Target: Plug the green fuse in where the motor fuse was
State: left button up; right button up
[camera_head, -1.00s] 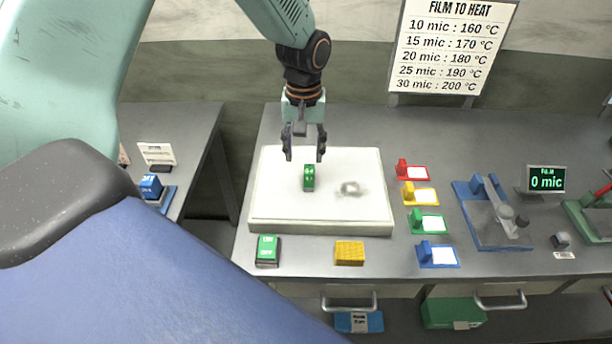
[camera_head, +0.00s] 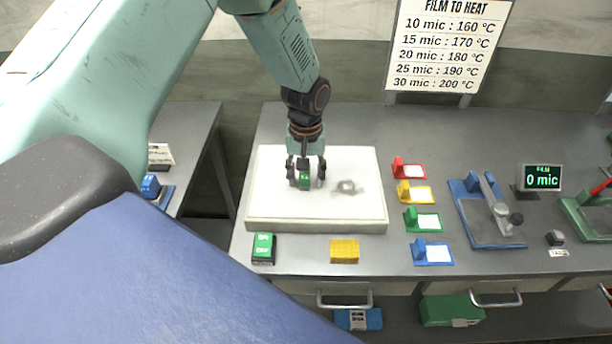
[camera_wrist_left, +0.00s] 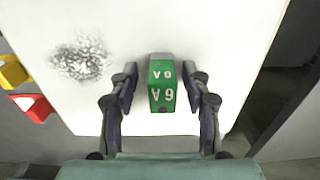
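A green fuse (camera_head: 305,178) with white lettering sits on the white slab (camera_head: 262,212). In the left wrist view the fuse (camera_wrist_left: 162,84) stands between the two fingers of my left gripper (camera_wrist_left: 162,98). Gaps show on both sides, so the fingers are open around it. In the head view my left gripper (camera_head: 306,182) is down over the fuse, with a finger on each side. I see no motor fuse or socket that I can name for sure. My right gripper is not in view.
A grey smudge (camera_head: 346,187) marks the slab. A green block (camera_head: 263,247) and a yellow block (camera_head: 344,251) lie in front. Coloured holders, including a red one (camera_head: 408,168), stand to the right. A blue press (camera_head: 488,210) and a display (camera_head: 541,178) are further right.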

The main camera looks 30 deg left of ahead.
pick_arm(q)
jog(key=shift+a, duration=0.25)
jog(key=c, duration=0.3)
jog(key=shift+c, duration=0.8)
jog(key=shift+d, duration=0.3)
jog(key=c, duration=0.4)
jog(key=shift+a, duration=0.1)
grip_shut()
jog(key=shift+a, duration=0.15)
notch_tip(320, 180, up, 10)
jog(key=shift+s+f+b, duration=0.1)
jog(key=shift+f+b, duration=0.15)
jog(key=shift+b, duration=0.05)
jog(key=shift+r, duration=0.2)
jog(key=shift+d, duration=0.2)
